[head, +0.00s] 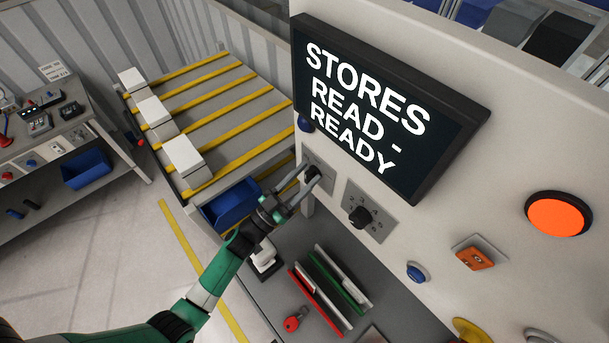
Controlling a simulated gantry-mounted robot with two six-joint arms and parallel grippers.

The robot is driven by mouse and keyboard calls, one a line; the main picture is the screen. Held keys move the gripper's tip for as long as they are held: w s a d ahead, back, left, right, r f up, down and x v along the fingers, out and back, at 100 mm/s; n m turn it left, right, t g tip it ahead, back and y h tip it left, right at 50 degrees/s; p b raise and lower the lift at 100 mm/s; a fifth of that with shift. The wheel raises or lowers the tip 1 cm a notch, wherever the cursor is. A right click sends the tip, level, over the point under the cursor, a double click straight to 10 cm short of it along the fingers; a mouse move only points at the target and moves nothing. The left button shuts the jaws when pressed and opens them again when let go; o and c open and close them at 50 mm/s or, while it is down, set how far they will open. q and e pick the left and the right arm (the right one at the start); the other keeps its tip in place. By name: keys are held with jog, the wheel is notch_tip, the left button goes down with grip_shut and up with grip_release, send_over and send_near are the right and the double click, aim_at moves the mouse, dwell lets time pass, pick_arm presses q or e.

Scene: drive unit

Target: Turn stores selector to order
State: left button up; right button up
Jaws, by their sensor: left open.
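My left gripper (304,184) reaches in from the lower left, with its jaws open. Its fingertips are at a small dark selector knob (313,173) on a grey plate, on the pale panel below the screen. The fingers partly cover the knob and plate, so its setting and any contact cannot be told. A second black rotary knob (360,214) sits to the right on a plate with numbers around it. The screen (380,110) reads "STORES READ - READY". My right gripper is not in view.
An orange button (558,215), a blue button (418,271) and an orange switch (475,257) are on the panel to the right. Red and green folders (335,285) stand on the shelf below. A blue bin (231,203) is behind my left gripper.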

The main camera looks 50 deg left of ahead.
pick_arm(q)
grip_shut()
jog(key=shift+f+m+h, duration=0.1)
jog(key=shift+m+h, duration=0.3)
jog(key=shift+m, duration=0.3)
jog(key=m+h, duration=0.1)
jog(key=m, duration=0.3)
jog(key=m+g+h+p, duration=0.1)
jog(key=m+h, duration=0.1)
jog(key=m, duration=0.1)
jog(key=shift+d+f+m+h, duration=0.1)
jog(key=shift+d+m+h, duration=0.1)
jog(key=shift+m+h, duration=0.15)
jog(key=m+g, duration=0.1)
jog(key=m, duration=0.1)
jog(key=m+h+p, duration=0.1)
jog(key=m, duration=0.1)
jog(key=m+g+h+p, duration=0.1)
jog(key=m, duration=0.2)
jog(key=shift+d+f+g, duration=0.2)
jog(key=shift+f+g, duration=0.1)
jog(key=shift+c, duration=0.4)
grip_release()
jog(key=shift+m, duration=0.25)
jog(key=shift+o, duration=0.4)
jog(key=shift+r, duration=0.15)
